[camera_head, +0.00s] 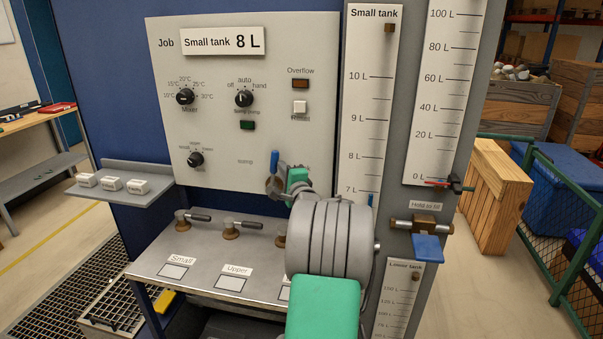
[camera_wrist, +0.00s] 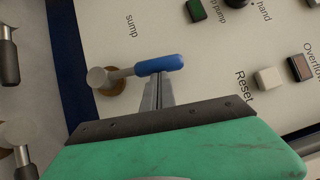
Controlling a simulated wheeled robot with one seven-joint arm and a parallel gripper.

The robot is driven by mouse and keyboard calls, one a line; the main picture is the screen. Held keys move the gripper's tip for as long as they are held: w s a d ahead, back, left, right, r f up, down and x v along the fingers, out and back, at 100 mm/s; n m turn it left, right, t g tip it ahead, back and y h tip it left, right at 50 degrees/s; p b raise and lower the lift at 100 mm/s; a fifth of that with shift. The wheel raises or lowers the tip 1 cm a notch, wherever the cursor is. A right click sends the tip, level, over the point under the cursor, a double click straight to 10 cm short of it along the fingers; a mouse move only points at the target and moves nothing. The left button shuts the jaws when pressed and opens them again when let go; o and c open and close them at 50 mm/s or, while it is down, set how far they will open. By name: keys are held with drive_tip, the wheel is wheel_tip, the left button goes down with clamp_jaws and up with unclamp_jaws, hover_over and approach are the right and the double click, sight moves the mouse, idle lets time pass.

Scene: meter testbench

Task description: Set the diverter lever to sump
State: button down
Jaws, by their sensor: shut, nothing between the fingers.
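The diverter lever (camera_wrist: 158,65) has a blue grip on a metal arm. The arm runs from a round brown-and-metal pivot (camera_wrist: 106,80) on the panel. In the head view the lever's blue grip (camera_head: 274,160) points upward, just right of the "sump" label (camera_head: 245,162). That label (camera_wrist: 131,26) also shows in the wrist view, to one side of the grip. My gripper (camera_wrist: 159,80) is shut and empty, its fingertips right at the blue grip; I cannot tell whether they touch. In the head view my wrist hides the fingertips and the labels beyond them.
The panel holds a reset button (camera_head: 299,107), an overflow lamp (camera_head: 300,83), a mode knob (camera_head: 243,98) and a mixer knob (camera_head: 185,96). Valve handles (camera_head: 230,229) stand on the ledge below. A blue hold-to-fill lever (camera_head: 427,247) projects at the right of my arm.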

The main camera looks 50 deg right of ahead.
drive_tip(key=shift+w+a+r+n+g+y+p, duration=0.2)
drive_tip(key=shift+w+a+r+n+g+p, duration=0.15)
drive_tip(key=shift+w+n, duration=0.3)
drive_tip(key=shift+w+a+r+n+g+y+p, duration=0.2)
drive_tip(key=shift+w+a+r+n+g, duration=0.15)
drive_tip(key=shift+w+n, duration=0.25)
drive_tip(key=shift+w+a+f+n+g+b, duration=0.15)
drive_tip(key=shift+w+a+n+g, duration=0.25)
drive_tip(key=shift+w, duration=0.2)
drive_tip(key=shift+w+a+n+g+b, duration=0.25)
drive_tip(key=shift+w+n+g, duration=0.1)
drive_tip(key=shift+w, duration=0.3)
drive_tip(key=shift+w+a+f+n+g+b, duration=0.1)
drive_tip(key=shift+w+a+n+g, duration=0.3)
drive_tip(key=shift+w, duration=0.3)
drive_tip(key=b, duration=0.3)
approach(272, 162)
drive_tip(key=shift+s+a+r, duration=0.35)
drive_tip(key=shift+a+r, duration=0.1)
drive_tip(key=shift+r, duration=0.1)
drive_tip(key=shift+s+a+r, duration=0.35)
drive_tip(key=shift+a+r, duration=0.15)
drive_tip(key=shift+r, duration=0.05)
